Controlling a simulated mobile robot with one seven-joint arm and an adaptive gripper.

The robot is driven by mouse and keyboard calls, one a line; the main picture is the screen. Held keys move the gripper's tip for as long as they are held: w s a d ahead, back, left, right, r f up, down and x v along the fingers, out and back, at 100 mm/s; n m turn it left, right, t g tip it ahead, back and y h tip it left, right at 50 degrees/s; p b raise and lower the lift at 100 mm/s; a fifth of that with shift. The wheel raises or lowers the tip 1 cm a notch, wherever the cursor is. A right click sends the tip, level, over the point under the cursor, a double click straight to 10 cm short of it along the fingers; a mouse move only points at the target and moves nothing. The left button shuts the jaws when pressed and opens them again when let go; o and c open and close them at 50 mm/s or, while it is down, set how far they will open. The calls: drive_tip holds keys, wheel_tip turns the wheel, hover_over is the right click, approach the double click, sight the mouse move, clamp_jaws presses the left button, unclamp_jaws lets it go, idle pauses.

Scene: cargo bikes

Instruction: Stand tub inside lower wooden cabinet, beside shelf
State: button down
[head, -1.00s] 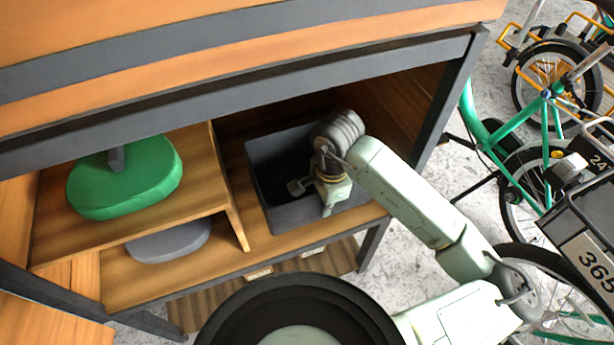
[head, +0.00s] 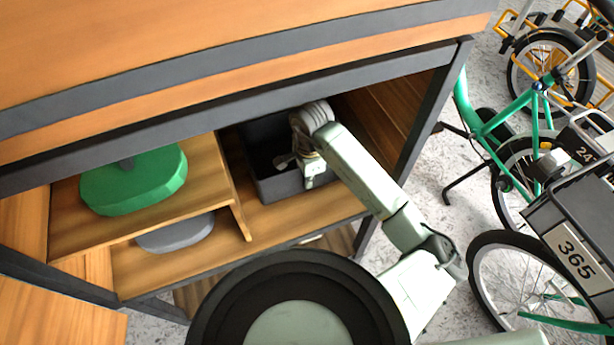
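The dark grey tub (head: 281,188) stands upright on the floor of the lower wooden cabinet (head: 300,215), to the right of the small wooden shelf (head: 150,217). Its far part is in shadow under the cabinet's top frame. My gripper (head: 291,163) is at the tub's right side, reaching over its rim from the front right. One finger shows against the tub's dark inside. My wrist hides the tub's right end, so I cannot tell whether the fingers are closed on the wall.
A green saddle-like object (head: 135,182) lies on the shelf, and a grey one (head: 175,233) lies beneath it. The cabinet's dark right post (head: 432,130) is close to my arm. Green bikes (head: 520,150) stand at right. Cabinet floor in front of the tub is clear.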

drive_tip(key=shift+f+b, duration=0.15)
drive_tip(key=shift+b, duration=0.15)
drive_tip(key=c, duration=1.8)
unclamp_jaws()
wheel_tip(320, 180, up, 12)
drive_tip(key=b, duration=0.2)
drive_tip(key=shift+d+r, duration=0.2)
drive_tip(key=shift+s, duration=0.1)
